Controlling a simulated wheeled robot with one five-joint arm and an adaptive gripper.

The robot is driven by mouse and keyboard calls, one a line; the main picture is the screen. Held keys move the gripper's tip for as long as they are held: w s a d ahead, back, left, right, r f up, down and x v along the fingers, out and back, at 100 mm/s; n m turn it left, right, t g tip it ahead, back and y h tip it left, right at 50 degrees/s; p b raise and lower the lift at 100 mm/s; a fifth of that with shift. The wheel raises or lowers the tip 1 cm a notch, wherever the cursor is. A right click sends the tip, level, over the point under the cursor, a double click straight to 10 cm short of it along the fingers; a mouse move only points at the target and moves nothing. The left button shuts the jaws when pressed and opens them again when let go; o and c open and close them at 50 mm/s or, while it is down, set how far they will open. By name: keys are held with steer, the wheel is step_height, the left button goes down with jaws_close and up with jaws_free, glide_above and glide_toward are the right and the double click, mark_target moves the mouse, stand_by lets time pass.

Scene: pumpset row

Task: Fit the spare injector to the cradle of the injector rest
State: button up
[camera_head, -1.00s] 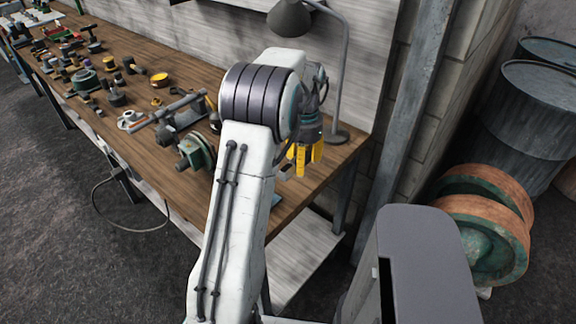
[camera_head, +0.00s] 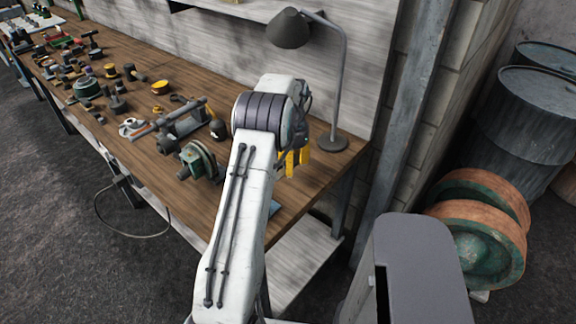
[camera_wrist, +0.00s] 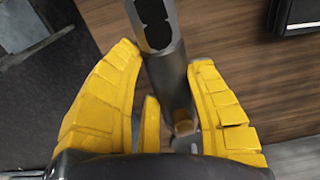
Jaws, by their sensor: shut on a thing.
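My gripper (camera_head: 293,163) is over the right end of the wooden bench, partly hidden behind my arm. In the wrist view its yellow fingers (camera_wrist: 165,60) are shut around a dark grey, rod-like metal part (camera_wrist: 172,80), which seems to be the spare injector. The part runs up between the fingers, with a dark slotted recess near the top edge and a small brass-coloured piece near the palm. I cannot make out the injector rest or its cradle with certainty in either view.
A desk lamp (camera_head: 338,90) stands close behind my gripper at the bench's right end. A green pump-like part (camera_head: 198,160) and a grey clamp-like fixture (camera_head: 183,122) are to the left. Several small parts fill the far left. A dark object (camera_wrist: 298,14) shows upper right in the wrist view.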

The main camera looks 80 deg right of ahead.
steer(key=shift+w+d+f+p, duration=0.2)
steer(key=shift+w+d+f, duration=0.15)
steer(key=shift+d, duration=0.25)
steer(key=shift+w+d+f+p, duration=0.2)
steer(key=shift+d+f, duration=0.2)
steer(key=shift+d, duration=0.15)
steer(key=shift+w+d+f+p, duration=0.15)
steer(key=shift+w+d+f, duration=0.2)
steer(key=shift+d, duration=0.25)
steer(key=shift+f, duration=0.1)
steer(key=shift+f+p, duration=0.55)
steer(key=shift+f, duration=1.15)
steer(key=o, duration=1.2)
steer(key=shift+a+f, duration=0.1)
steer(key=shift+f, duration=0.1)
